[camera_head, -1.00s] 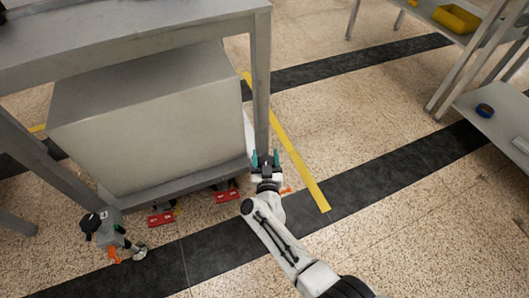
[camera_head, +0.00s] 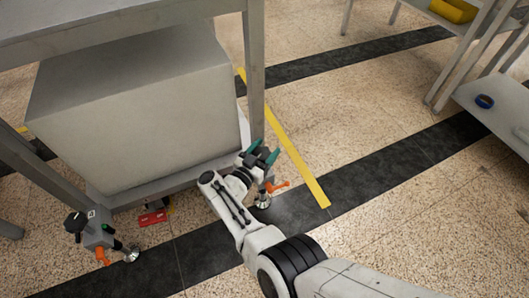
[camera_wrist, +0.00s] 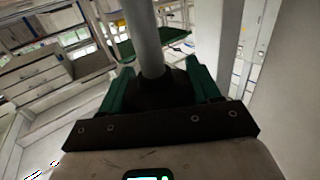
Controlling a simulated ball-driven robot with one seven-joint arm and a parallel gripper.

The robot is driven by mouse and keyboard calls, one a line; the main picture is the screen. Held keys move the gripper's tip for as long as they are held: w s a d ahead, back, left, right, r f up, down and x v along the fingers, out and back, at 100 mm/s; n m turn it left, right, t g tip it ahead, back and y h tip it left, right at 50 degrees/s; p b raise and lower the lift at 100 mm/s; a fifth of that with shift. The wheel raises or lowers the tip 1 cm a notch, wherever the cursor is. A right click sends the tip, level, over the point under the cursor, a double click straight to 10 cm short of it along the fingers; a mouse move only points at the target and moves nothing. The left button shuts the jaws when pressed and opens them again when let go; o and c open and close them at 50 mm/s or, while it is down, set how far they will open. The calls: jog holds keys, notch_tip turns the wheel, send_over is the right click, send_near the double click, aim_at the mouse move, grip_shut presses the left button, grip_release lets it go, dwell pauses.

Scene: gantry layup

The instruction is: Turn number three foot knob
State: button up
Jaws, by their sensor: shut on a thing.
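My gripper (camera_head: 263,151) is at the lower end of the bench's front right leg (camera_head: 254,75). In the wrist view its two green fingers (camera_wrist: 159,88) are shut on a dark knob (camera_wrist: 153,94), with a grey post rising behind it. In the head view the knob is largely hidden by the gripper. This foot has an orange lever (camera_head: 279,187) and a metal pad (camera_head: 263,201) on the floor. Another foot at the left (camera_head: 98,233) has a black knob (camera_head: 74,222), an orange lever (camera_head: 103,256) and a metal pad (camera_head: 131,255). I cannot read any foot number.
A large grey box (camera_head: 130,120) fills the space under the bench (camera_head: 100,30). A red item (camera_head: 153,217) lies below the box. A shelf rack (camera_head: 485,103) stands at the right. The floor between is clear, with a yellow strip (camera_head: 285,140) and dark bands.

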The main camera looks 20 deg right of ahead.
dwell(0.4)
jog(key=o, duration=1)
jog(key=p+v, duration=0.1)
jog(key=v, duration=0.9)
jog(key=shift+s+a+p, duration=0.2)
jog(key=shift+a+p, duration=0.15)
